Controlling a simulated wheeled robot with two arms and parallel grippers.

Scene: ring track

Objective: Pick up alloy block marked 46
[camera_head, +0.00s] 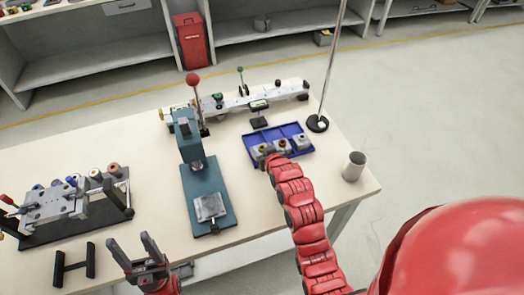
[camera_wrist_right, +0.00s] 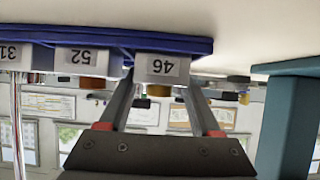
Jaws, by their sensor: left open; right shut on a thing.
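The alloy block marked 46 (camera_wrist_right: 162,68) shows its label upside down in the right wrist view, between the fingers of my right gripper (camera_wrist_right: 160,84). The gripper is shut on it. The block is at the end of the blue tray (camera_wrist_right: 212,46) nearest the teal press; whether it is clear of the tray floor I cannot tell. In the head view the block (camera_head: 261,149) is at the tray's left end, and my right arm partly hides the gripper. My left gripper (camera_head: 131,243) is open and empty near the table's front edge.
Blocks marked 52 (camera_wrist_right: 83,59) and 31 (camera_wrist_right: 12,56) sit beside it in the tray. The teal press (camera_head: 208,185) stands left of the tray. A grey cup (camera_head: 354,166) and a pole on a round base (camera_head: 317,123) stand to the right. A fixture (camera_head: 60,205) is at far left.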

